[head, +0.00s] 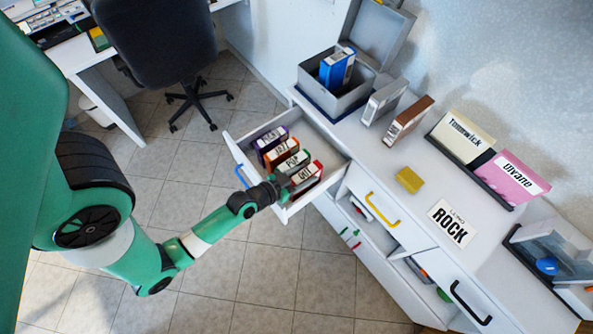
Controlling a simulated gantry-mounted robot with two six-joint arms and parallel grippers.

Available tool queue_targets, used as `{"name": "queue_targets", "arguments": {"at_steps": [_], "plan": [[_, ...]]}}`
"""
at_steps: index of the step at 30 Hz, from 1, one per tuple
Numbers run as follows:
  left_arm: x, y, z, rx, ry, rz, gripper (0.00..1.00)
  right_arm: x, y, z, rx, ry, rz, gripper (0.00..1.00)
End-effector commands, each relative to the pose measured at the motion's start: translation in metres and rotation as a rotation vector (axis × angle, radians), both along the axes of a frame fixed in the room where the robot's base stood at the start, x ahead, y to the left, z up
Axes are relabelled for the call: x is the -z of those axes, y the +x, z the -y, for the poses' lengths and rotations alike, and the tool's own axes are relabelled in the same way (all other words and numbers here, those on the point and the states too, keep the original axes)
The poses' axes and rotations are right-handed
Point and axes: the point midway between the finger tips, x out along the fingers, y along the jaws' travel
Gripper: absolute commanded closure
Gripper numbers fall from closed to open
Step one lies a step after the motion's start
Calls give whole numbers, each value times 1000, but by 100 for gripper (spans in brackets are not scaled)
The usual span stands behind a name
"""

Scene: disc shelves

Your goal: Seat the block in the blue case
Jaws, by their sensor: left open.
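A blue case (331,70) stands upright in the open grey box (352,98) at the back of the white cabinet. A small yellow block (410,180) lies on the cabinet top, apart from the box. My left gripper (285,186) is open at the front of the pulled-out drawer, close beside the red case (307,174). I cannot tell whether it touches that case. My right gripper is not in view.
The open drawer (240,160) also holds purple (271,146), orange (288,154) and green (297,166) cases. Grey (383,102) and brown (408,121) cases stand on top. A ROCK card (451,224) lies near the yellow block. Name-labelled holders line the wall.

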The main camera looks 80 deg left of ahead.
Motion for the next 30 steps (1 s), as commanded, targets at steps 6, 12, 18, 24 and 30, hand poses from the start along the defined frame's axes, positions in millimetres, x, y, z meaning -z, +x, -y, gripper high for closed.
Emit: {"name": "queue_targets", "arguments": {"at_steps": [6, 12, 18, 24, 30], "plan": [[-14, -36, 16, -4, -3, -2, 46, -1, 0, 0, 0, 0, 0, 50], [-30, -82, 35, -9, -4, -2, 46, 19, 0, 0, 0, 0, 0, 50], [-41, -99, 42, -8, -5, -3, 46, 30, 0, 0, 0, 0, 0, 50], [-47, -101, 46, 0, 0, 1, 46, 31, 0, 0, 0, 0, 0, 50], [-47, -101, 46, 0, 0, 1, 46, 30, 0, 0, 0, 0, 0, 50]]}}
